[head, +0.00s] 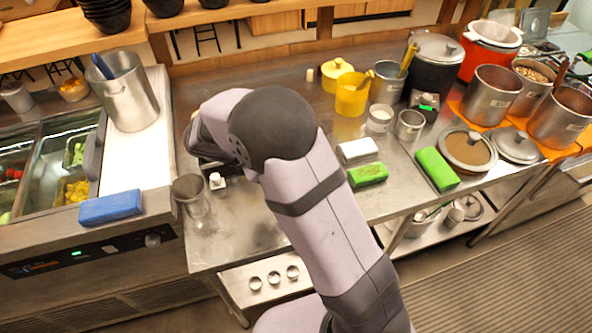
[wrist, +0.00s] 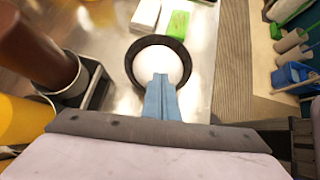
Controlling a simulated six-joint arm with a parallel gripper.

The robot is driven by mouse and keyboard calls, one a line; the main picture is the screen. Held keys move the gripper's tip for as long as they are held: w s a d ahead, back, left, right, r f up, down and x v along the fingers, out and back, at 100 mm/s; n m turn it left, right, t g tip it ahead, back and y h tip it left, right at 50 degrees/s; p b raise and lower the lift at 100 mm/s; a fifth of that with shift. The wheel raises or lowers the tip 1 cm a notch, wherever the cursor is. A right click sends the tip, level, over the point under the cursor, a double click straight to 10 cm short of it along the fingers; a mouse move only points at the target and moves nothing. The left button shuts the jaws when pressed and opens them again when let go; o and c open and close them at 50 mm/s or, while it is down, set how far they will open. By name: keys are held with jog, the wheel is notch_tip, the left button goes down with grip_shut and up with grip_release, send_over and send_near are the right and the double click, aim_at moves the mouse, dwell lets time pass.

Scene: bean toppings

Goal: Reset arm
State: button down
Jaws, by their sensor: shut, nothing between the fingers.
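In the wrist view my gripper (wrist: 161,79) is shut, its two blue fingers pressed together with nothing between them. The fingertips overlap the lower part of a black-rimmed round bowl (wrist: 135,62) with a white inside. I cannot tell how high above it they are. In the head view my grey and black arm stretches over the steel table (head: 240,235) from the lower right toward the upper left. It hides the gripper fingers and the bowl there.
A clear container (head: 192,197) stands near the table's left front. White (head: 358,150) and green (head: 367,175) blocks lie right of my arm. A yellow cup (head: 351,94), a black pot (head: 433,70) and several steel pots stand behind. A blue block (head: 110,207) lies on the left counter.

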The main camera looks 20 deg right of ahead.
jog(key=shift+a+r, duration=0.15)
jog(key=shift+s, duration=0.1)
jog(key=s+f+m+g+y, duration=0.1)
jog(key=s+m+y, duration=0.8)
jog(key=s+m, duration=1)
jog(key=shift+s+f+m, duration=0.15)
jog(key=shift+f+m, duration=0.15)
jog(key=shift+f, duration=0.25)
